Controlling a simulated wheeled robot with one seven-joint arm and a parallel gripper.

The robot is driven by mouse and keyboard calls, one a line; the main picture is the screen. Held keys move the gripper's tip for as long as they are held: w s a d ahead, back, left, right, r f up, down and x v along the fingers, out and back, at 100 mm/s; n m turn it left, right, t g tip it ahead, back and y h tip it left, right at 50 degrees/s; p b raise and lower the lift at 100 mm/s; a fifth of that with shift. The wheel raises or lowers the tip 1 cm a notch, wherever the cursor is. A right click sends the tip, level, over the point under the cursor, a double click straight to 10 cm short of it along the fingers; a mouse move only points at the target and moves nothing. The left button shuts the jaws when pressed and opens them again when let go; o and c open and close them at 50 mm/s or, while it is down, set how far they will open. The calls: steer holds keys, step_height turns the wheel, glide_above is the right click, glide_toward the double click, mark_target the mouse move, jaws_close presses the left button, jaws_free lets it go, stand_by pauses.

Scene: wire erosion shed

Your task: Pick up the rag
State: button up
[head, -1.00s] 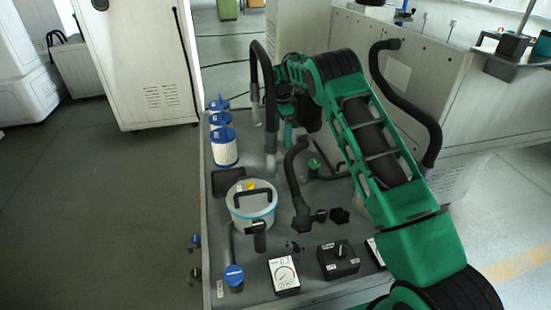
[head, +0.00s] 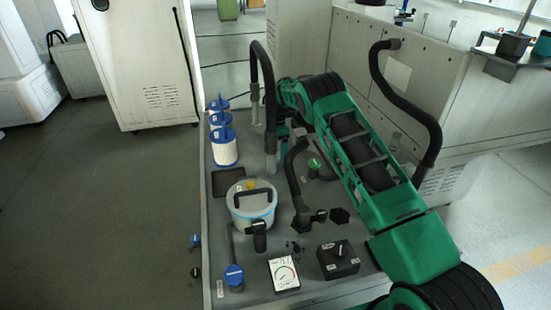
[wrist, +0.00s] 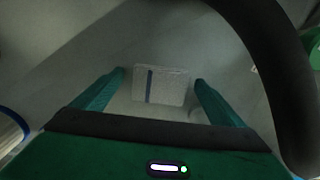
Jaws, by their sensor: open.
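The rag (wrist: 163,86) is a pale, folded-looking rectangle with a dark blue stripe near its left side, in the middle of the wrist view. My gripper (wrist: 160,77) is open, with one green finger to the left of the rag and one to the right. The rag shows between and beyond the fingertips. I cannot tell how far below them it lies, and no contact shows. In the head view the rag is not visible, and my arm and a black hose hide most of the gripper area.
A thick black hose (wrist: 265,60) curves close by on the right in the wrist view. A white machine cabinet (head: 440,75) stands behind.

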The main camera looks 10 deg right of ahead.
steer(key=c, duration=1.1)
steer(key=shift+r, duration=0.1)
steer(key=shift+c, duration=0.2)
steer(key=shift+d+r, duration=0.45)
step_height(320, 180, up, 11)
steer(key=d, duration=1.9)
steer(key=shift+f, duration=0.25)
steer(key=shift+d, duration=0.1)
steer(key=shift+o, duration=0.9)
steer(key=shift+c, duration=0.3)
